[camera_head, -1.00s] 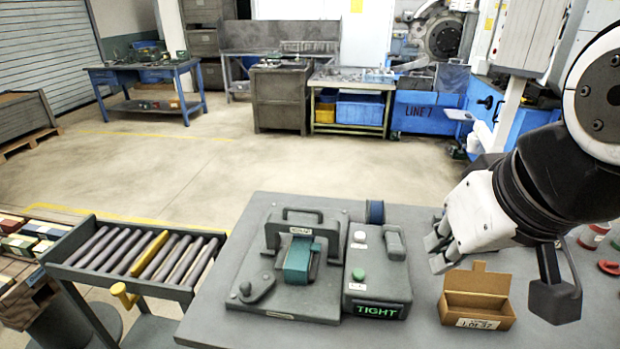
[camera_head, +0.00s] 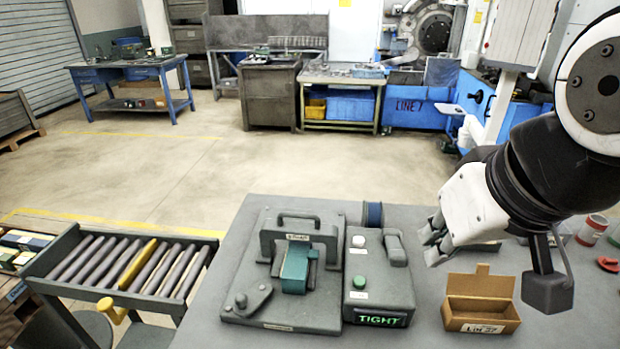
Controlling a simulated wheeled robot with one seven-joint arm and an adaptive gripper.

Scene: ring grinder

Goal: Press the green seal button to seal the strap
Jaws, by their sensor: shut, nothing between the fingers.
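The green seal button (camera_head: 359,283) sits on top of the grey control box (camera_head: 378,269), below a white button (camera_head: 358,241). A lit display (camera_head: 380,319) on the box's front reads TIGHT. Left of the box stands the strapping machine (camera_head: 265,310) with a handle, a crank and a teal block (camera_head: 295,267) under its bridge. My gripper (camera_head: 430,250) is shut and empty. It is right of the control box, apart from the green button and above the table.
An open cardboard box (camera_head: 482,310) labelled Lot 37 stands below my gripper. A dark spool (camera_head: 373,214) stands behind the control box. A roller conveyor (camera_head: 120,270) is at left. Red-marked items (camera_head: 592,230) lie at the table's right. Bare table (camera_head: 425,330) shows between the control box and cardboard box.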

